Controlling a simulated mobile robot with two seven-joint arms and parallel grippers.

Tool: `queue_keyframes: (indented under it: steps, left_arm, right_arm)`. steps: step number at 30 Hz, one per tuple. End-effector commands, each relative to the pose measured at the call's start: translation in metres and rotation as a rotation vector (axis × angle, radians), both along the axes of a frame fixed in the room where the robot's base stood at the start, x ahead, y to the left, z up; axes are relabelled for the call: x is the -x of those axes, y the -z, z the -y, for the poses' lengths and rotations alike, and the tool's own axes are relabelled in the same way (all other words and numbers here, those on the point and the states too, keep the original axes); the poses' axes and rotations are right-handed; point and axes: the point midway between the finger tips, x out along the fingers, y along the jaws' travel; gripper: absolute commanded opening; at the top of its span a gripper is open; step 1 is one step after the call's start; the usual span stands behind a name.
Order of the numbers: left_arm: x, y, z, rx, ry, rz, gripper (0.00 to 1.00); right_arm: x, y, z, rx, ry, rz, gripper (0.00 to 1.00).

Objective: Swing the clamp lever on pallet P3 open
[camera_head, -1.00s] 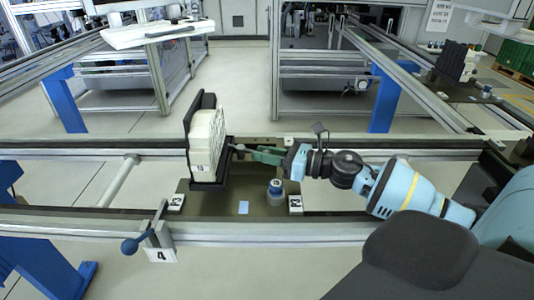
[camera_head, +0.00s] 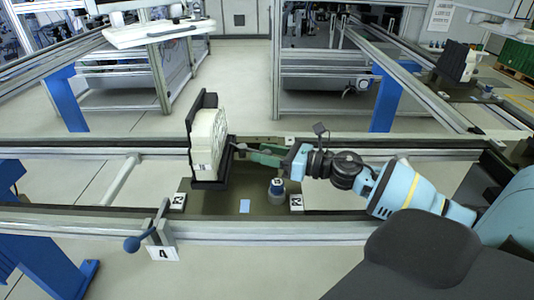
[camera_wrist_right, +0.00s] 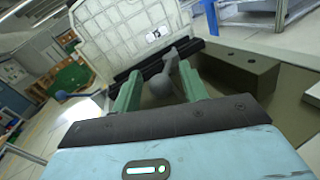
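The pallet (camera_head: 225,202) lies on the near rail line and carries a white ribbed block (camera_head: 207,143) against a black upright bracket (camera_head: 189,140). A grey clamp lever (camera_head: 240,147) stands beside the block's right side. My right gripper (camera_head: 256,152) reaches it from the right with green fingers. My left gripper is out of view.
A blue-topped round post (camera_head: 276,188) stands on the pallet near my right arm. A ball-ended lever (camera_head: 133,243) with a plate marked 4 (camera_head: 162,253) is on the near rail. Another loaded pallet (camera_head: 455,82) stands at the far right.

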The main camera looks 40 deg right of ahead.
Motion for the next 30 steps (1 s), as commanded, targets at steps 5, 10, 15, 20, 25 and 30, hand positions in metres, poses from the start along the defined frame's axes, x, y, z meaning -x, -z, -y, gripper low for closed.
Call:
queue_keyframes:
  steps: [5,10,15,20,25,30]
  left_arm:
    - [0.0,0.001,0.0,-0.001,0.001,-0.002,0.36]
    - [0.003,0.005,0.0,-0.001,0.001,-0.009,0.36]
    - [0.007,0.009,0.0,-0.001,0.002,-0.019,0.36]
    - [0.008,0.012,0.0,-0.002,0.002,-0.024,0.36]
    - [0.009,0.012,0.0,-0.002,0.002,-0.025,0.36]
    - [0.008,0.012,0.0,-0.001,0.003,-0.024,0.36]
  right_arm:
    - [0.002,0.001,0.001,0.0,0.0,-0.001,0.43]
    - [0.011,0.003,0.007,0.001,0.0,-0.005,0.43]
    - [0.028,0.004,0.017,-0.002,0.0,-0.006,0.43]
    - [0.043,0.003,0.027,0.0,0.0,-0.005,0.43]
    - [0.056,0.001,0.036,-0.002,0.0,-0.002,0.43]
    - [0.064,0.001,0.041,-0.001,0.0,-0.001,0.43]
